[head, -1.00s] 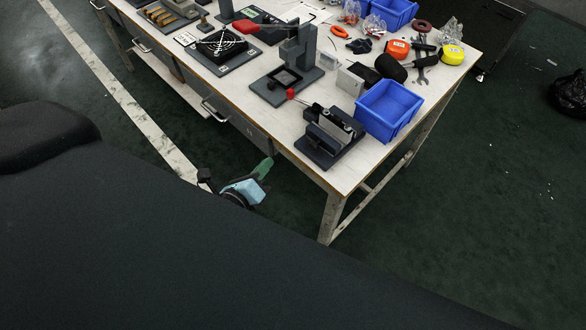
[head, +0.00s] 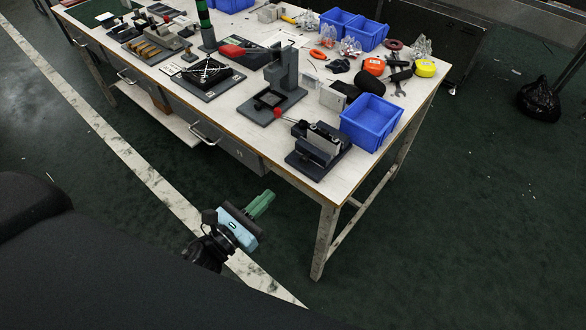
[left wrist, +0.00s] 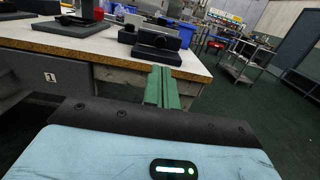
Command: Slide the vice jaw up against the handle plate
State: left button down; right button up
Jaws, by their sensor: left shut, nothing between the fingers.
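The bench vice (head: 318,150) stands near the front right corner of the workbench, with a dark base and dark jaw blocks. A pale upright plate (head: 323,142) shows between the blocks; I cannot tell surely whether it is the handle plate. The vice also shows in the left wrist view (left wrist: 155,42), beyond my fingers. My left gripper (head: 262,202), with green fingers and a pale blue body, is shut and empty. It is off the bench's front edge, apart from the vice. Its green fingers point towards the bench in the left wrist view (left wrist: 160,85). My right gripper is not in view.
A blue bin (head: 369,122) stands close behind the vice's right side. A grey press (head: 282,85) stands left of the vice, with a red knob (head: 278,112) between them. The bench's front edge and drawer (head: 225,140) lie between my gripper and the vice.

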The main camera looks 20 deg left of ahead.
pick_arm(q)
jog(key=p, duration=0.1)
send_near(301, 162)
jog(key=x, duration=0.5)
jog(key=shift+d+r, duration=0.25)
jog(key=shift+r, duration=0.1)
jog(key=shift+w+d+f+p, duration=0.1)
jog(key=shift+w+d+p, duration=0.15)
jog(key=shift+w, duration=0.55)
jog(key=shift+w, duration=0.1)
jog(key=shift+w+d+f+b, duration=0.2)
jog(key=shift+w+b, duration=0.1)
jog(key=shift+w, duration=0.1)
jog(key=shift+w+d+f+b, duration=0.1)
jog(key=shift+w+d+b, duration=0.15)
jog(key=shift+w, duration=0.2)
jog(key=shift+w+d+r, duration=0.15)
jog(key=shift+w+r, duration=0.05)
jog(key=shift+w, duration=0.4)
jog(key=shift+r, duration=0.2)
